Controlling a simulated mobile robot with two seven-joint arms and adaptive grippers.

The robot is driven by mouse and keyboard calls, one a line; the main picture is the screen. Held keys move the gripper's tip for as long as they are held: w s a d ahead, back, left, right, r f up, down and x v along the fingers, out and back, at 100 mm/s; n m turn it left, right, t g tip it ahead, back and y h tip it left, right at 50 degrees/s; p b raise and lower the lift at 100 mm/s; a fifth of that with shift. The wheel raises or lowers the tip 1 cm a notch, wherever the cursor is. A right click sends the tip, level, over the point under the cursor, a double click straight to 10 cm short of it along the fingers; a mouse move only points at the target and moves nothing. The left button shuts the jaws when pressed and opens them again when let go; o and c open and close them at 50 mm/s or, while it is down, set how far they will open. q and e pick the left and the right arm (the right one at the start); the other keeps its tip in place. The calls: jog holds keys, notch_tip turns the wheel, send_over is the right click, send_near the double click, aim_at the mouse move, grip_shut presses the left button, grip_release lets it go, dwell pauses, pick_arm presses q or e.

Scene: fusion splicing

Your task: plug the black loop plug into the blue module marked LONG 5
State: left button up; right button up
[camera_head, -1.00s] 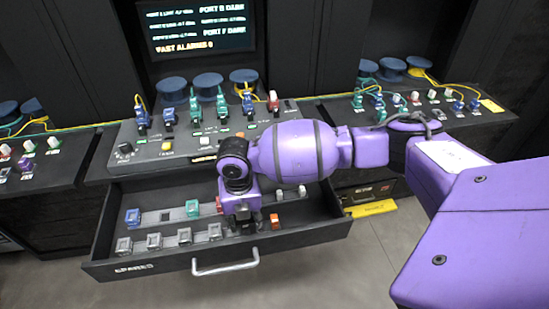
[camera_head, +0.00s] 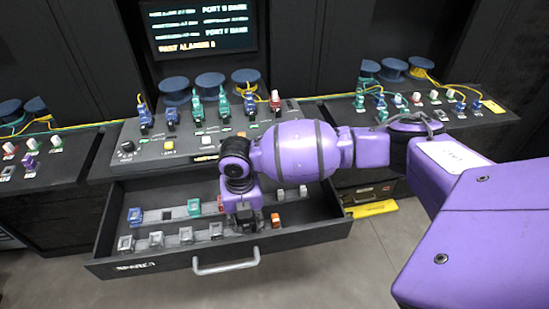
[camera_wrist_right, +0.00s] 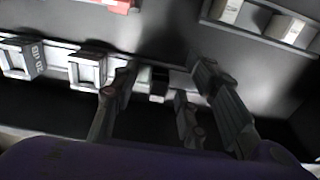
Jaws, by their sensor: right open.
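My right gripper (camera_head: 246,226) reaches down into the open drawer near the right end of its front row. In the right wrist view its fingers (camera_wrist_right: 165,72) are apart, on either side of a small dark piece (camera_wrist_right: 158,86) at the rail. I cannot tell whether this piece is the black loop plug, and no finger visibly grips it. Blue modules stand on the console at the left (camera_head: 145,117) and beside it (camera_head: 171,117), and one blue module (camera_head: 135,215) sits in the drawer. The marking LONG 5 is not readable on any. My left gripper is out of view.
The drawer (camera_head: 190,262) holds several grey-white modules (camera_head: 156,239), a teal one (camera_head: 194,207) and an orange one (camera_head: 275,220). The console above has several plugs and yellow cables. A red piece (camera_wrist_right: 110,4) shows at the wrist view's top. Side consoles flank the drawer.

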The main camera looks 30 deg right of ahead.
aim_at(245, 220)
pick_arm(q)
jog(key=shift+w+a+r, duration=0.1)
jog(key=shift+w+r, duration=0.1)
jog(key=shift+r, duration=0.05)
pick_arm(e)
jog(key=shift+w+r, duration=0.1)
grip_shut()
dwell(0.3)
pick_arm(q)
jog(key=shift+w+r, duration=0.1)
pick_arm(e)
jog(key=shift+r, duration=0.15)
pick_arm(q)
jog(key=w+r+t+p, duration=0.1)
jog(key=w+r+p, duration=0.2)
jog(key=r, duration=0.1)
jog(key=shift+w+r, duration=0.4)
pick_arm(e)
jog(key=shift+r, duration=2.85)
